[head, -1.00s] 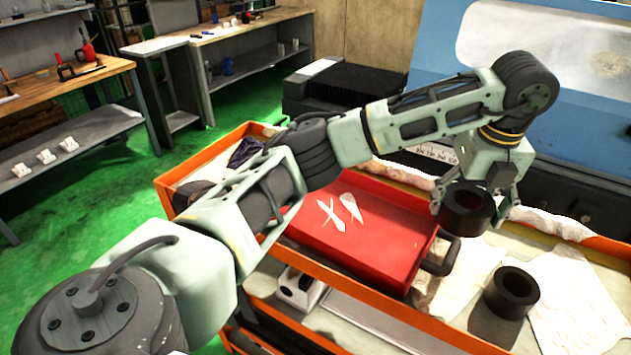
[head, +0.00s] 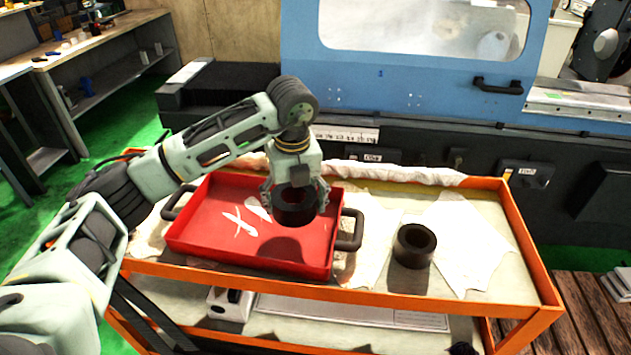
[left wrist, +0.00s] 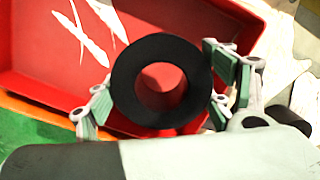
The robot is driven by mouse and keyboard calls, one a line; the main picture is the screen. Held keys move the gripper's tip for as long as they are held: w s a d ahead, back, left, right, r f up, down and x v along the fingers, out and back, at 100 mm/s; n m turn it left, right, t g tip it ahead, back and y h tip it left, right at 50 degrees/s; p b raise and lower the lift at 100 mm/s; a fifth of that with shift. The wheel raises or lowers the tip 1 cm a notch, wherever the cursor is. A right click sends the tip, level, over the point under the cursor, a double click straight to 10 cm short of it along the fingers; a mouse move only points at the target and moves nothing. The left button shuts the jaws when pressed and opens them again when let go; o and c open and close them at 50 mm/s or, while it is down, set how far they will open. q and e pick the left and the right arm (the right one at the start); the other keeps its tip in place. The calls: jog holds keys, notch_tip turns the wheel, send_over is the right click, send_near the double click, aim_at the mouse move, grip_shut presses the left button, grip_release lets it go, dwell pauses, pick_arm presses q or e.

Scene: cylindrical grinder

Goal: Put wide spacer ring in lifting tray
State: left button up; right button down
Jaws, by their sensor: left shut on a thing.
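A dark, thick-walled spacer ring (head: 294,207) is held in my left gripper (head: 295,196), its fingers on either side of it. The red lifting tray (head: 215,243), with white marks on its floor and dark handles at its ends, lies under the ring. The ring hangs over the tray's right part and casts a shadow on its floor. In the left wrist view the ring (left wrist: 125,84) sits between the fingers, with red tray floor (left wrist: 40,50) seen around it and through its hole. My right gripper does not show.
A second dark ring (head: 413,246) stands on the orange-edged cart (head: 460,312), right of the tray, by white cloth (head: 465,245). The blue grinder (head: 400,70) stands behind the cart. A workbench (head: 90,60) is at the far left.

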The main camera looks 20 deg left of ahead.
aim_at(285, 228)
pick_arm(q)
jog(key=shift+s+a+f+p, duration=0.15)
jog(key=shift+a, duration=0.25)
jog(key=shift+s+a+f+p, duration=0.1)
jog(key=shift+a+f+p, duration=0.05)
jog(key=shift+a, duration=0.25)
jog(key=shift+s+a+f, duration=0.1)
jog(key=shift+a+f, duration=0.15)
jog(key=shift+f, duration=0.05)
jog(key=shift+f+p, duration=0.25)
jog(key=shift+p, duration=0.05)
notch_tip(285, 228, down, 2)
jog(key=shift+f+p, duration=0.1)
jog(key=shift+p, duration=0.5)
jog(key=shift+f, duration=0.65)
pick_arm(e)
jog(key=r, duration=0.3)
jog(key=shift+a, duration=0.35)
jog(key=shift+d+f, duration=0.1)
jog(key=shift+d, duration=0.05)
pick_arm(q)
jog(key=o, duration=2.1)
jog(key=shift+s+f, duration=0.15)
jog(key=shift+s, duration=0.05)
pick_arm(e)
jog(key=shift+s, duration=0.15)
